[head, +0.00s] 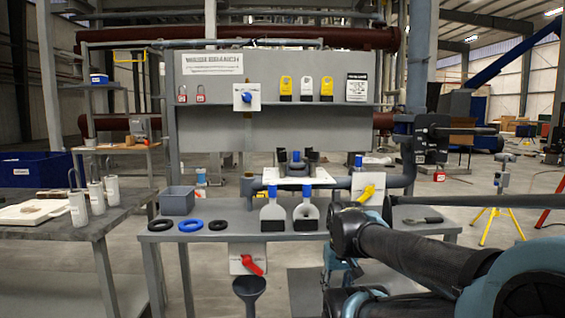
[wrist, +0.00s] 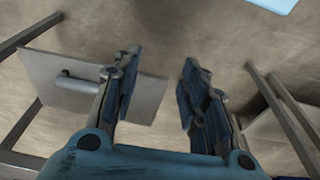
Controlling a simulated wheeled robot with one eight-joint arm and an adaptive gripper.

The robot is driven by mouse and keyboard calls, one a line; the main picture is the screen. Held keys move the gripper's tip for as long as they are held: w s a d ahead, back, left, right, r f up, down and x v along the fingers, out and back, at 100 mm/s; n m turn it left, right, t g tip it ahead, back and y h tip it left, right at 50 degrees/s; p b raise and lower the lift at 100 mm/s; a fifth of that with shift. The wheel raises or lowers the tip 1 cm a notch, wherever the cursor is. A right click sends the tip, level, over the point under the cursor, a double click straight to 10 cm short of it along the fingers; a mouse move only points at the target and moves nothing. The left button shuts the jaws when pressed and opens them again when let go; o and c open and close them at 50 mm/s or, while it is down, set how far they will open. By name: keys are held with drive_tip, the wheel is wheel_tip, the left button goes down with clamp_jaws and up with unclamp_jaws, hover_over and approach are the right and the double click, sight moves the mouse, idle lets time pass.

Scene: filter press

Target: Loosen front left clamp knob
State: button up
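The filter press (head: 297,176) stands on a white plate at the back middle of the bench in the head view. Dark upright clamp knobs show at its left (head: 282,156) and right (head: 313,157), with a blue-topped part between them. The knobs are small here, and I cannot tell front from rear ones clearly. My gripper (wrist: 159,68) is open and empty in the wrist view, pointing at the floor. No clamp knob shows in the wrist view. In the head view my arm covers the lower right, and the fingers are not clear.
A yellow-handled valve (head: 367,192) is right of the press. A red-handled valve (head: 252,265) and funnel (head: 248,290) hang in front. A grey panel (wrist: 145,95) lies below my gripper.

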drive_tip(key=shift+s+r, duration=0.15)
drive_tip(key=shift+r, duration=0.05)
drive_tip(key=shift+c, duration=0.6)
wheel_tip(320, 180, up, 50)
drive_tip(key=m+g, duration=0.2)
drive_tip(key=m, duration=0.7)
hover_over(282, 152)
drive_tip(key=w, duration=0.2)
drive_tip(key=f, duration=1.7)
drive_tip(key=shift+s+d+f, duration=0.1)
drive_tip(key=shift+s+f, duration=0.1)
drive_tip(key=shift+f, duration=0.15)
clamp_jaws()
